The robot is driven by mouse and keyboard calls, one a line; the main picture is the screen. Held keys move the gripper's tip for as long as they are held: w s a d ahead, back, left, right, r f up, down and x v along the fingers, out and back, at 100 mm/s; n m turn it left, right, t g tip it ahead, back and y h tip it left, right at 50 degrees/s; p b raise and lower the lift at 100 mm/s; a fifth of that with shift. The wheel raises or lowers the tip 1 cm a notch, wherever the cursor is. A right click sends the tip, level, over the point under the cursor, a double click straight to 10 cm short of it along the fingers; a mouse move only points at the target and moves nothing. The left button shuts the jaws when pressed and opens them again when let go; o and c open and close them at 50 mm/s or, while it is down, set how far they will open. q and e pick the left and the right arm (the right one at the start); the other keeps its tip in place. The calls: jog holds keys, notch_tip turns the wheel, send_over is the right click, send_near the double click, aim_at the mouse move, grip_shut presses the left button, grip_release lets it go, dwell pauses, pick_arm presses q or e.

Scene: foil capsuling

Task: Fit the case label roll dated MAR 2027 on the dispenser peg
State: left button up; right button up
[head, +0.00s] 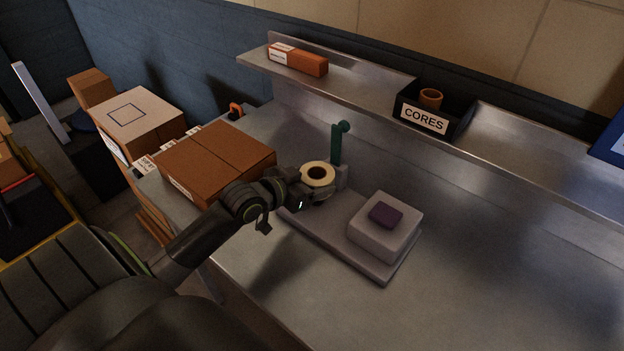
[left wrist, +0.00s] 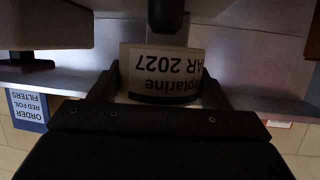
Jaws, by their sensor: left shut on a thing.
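My left gripper (head: 302,190) is shut on a cream label roll (head: 318,171) with a brown core. In the left wrist view the roll (left wrist: 160,70) sits between the two fingers and its print, upside down, reads "...ptarine" and "...AR 2027". The left gripper (left wrist: 160,92) fills the lower part of that view. A green upright with a rounded knob (head: 338,142), which looks like the dispenser peg, stands just behind and right of the roll. A dark post end (left wrist: 166,15) shows beyond the roll in the wrist view. Whether roll and peg touch, I cannot tell. My right gripper is not in view.
The grey dispenser base (head: 340,243) carries a pale block with a purple pad (head: 385,214). A cardboard box (head: 222,160) lies left of the gripper. A shelf above holds an orange box (head: 297,59) and a black CORES bin (head: 423,119). The right bench is clear.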

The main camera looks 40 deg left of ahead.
pick_arm(q)
jog(key=shift+f+b, duration=1.8)
jog(key=shift+f, duration=0.5)
jog(key=o, duration=1.2)
jog(key=shift+c, duration=0.2)
jog(key=p+v, duration=0.1)
jog(key=v, duration=0.7)
jog(key=shift+s+a+r, duration=0.1)
jog(key=shift+s, duration=0.25)
jog(key=p+v, duration=0.4)
jog(key=v, duration=0.4)
jog(key=shift+s+p, duration=0.35)
